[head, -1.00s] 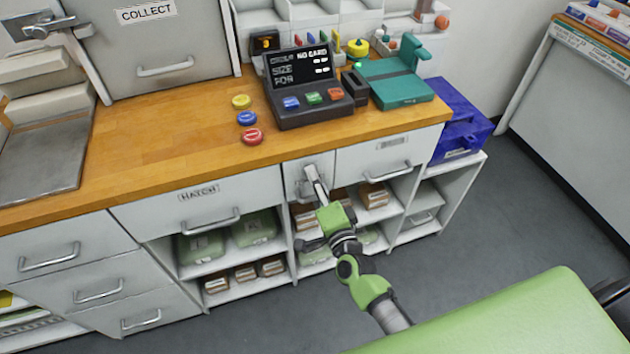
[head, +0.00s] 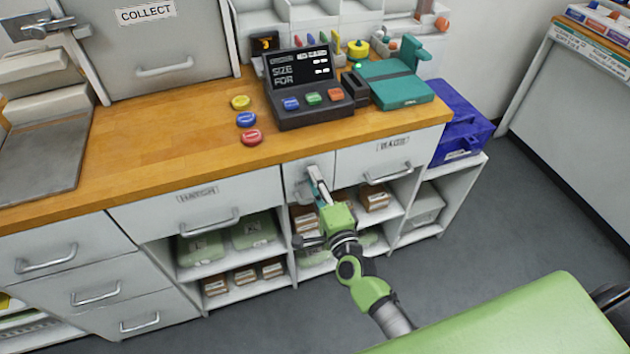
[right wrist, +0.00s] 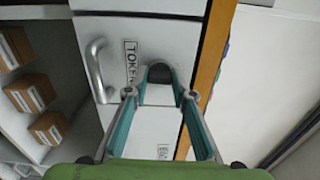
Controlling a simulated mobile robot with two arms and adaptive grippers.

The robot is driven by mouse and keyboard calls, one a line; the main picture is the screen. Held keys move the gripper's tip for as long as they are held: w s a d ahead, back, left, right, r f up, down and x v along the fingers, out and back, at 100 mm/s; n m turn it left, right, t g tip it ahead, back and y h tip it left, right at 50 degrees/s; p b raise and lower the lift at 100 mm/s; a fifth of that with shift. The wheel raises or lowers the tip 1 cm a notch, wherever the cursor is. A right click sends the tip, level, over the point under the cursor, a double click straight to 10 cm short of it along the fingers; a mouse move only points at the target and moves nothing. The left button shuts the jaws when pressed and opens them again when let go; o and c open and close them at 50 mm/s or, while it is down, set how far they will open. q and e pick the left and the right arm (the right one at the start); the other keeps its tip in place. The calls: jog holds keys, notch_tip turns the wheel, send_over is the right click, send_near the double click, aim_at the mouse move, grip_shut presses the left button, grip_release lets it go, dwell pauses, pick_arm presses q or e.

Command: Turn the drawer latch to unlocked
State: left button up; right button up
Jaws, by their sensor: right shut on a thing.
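My right gripper (head: 316,178) reaches the small white drawer (head: 296,185) below the counter edge, between the wide HATCH drawer (head: 150,215) and the drawer at its right. In the right wrist view the two teal fingers (right wrist: 160,92) close on a dark rounded latch (right wrist: 160,72) on the drawer front. The latch sits beside a label reading "TOKE…" (right wrist: 130,62), with a metal handle (right wrist: 95,70) beyond it. The fingers hide part of the latch, and I cannot tell which setting it points to. My left gripper is not in view.
The wooden counter (head: 170,150) overhangs just above the gripper. A card terminal (head: 305,85) and coloured discs (head: 246,119) stand on it. Open shelves with brown boxes (head: 273,269) lie below. A blue box (head: 460,120) stands at the right. The grey floor (head: 520,220) is clear.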

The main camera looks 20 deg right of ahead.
jog(key=o, duration=1.1)
jog(key=shift+s, duration=0.1)
jog(key=s, duration=1.2)
jog(key=shift+d, duration=0.2)
jog(key=shift+w, duration=0.1)
